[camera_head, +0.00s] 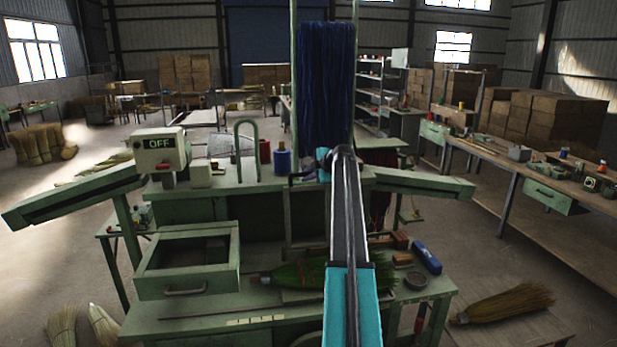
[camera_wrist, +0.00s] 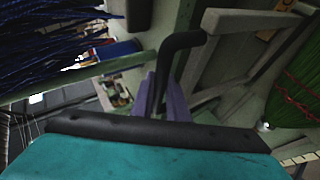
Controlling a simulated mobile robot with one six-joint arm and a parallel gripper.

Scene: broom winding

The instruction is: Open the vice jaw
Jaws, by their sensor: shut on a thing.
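My gripper (camera_wrist: 163,98) shows in the wrist view as two purple-grey fingers. They are closed on the lower end of a black bent lever (camera_wrist: 184,43). The lever reaches up and to the right, beside a pale grey-green frame (camera_wrist: 250,22). The frame seems to be part of the vice, but I cannot tell how far the jaw is open. In the head view my arm hides the fingers and most of the vice at the middle of the green machine.
Blue strands (camera_head: 326,85) hang close above my arm. An OFF switch box (camera_head: 160,148), a blue spool (camera_head: 281,160) and an open drawer (camera_head: 187,268) are on the left. A blue tool (camera_head: 427,257) lies right on the shelf.

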